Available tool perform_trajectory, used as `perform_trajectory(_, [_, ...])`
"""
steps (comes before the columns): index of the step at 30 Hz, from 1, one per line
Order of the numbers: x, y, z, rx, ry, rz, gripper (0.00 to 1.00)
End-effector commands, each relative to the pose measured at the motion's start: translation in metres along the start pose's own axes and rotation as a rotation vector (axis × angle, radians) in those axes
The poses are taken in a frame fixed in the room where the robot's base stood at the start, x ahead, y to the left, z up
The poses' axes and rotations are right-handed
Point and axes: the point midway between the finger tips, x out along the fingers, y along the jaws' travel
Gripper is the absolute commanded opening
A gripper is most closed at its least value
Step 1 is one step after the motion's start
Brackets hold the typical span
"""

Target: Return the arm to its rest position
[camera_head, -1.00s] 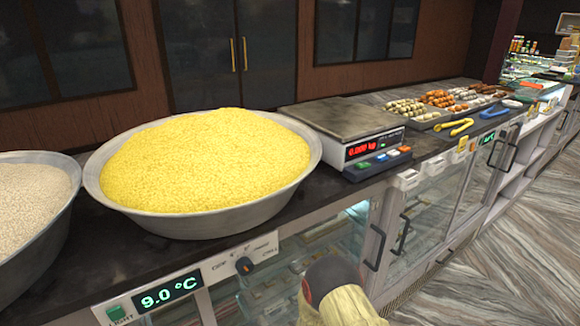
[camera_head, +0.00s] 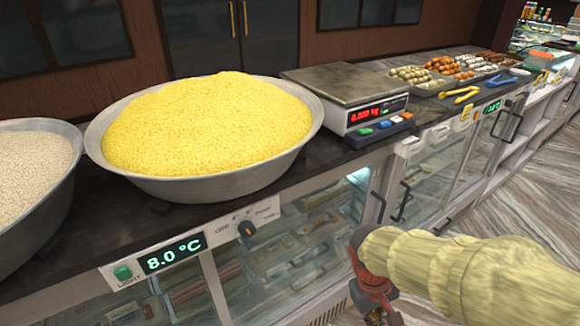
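My arm shows in a pale yellow sleeve (camera_head: 450,265) at the lower right, in front of the glass counter.
The dark countertop (camera_head: 330,158) carries a bowl of yellow grains (camera_head: 205,135), a bowl of pale grains (camera_head: 30,170) and a scale (camera_head: 345,85) reading 0.000 kg. Sweets (camera_head: 412,75) and yellow tongs (camera_head: 460,93) lie farther right. Glass doors with dark handles (camera_head: 402,200) face the floor (camera_head: 525,190).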

Motion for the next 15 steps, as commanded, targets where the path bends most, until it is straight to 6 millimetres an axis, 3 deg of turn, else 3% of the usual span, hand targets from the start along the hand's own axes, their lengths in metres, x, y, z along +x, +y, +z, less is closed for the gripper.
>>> perform_trajectory(9, [-0.080,-0.018,0.034,0.223,0.313,-0.141,0.00])
perform_trajectory(15, [-0.123,-0.009,0.055,0.287,0.484,-0.139,0.00])
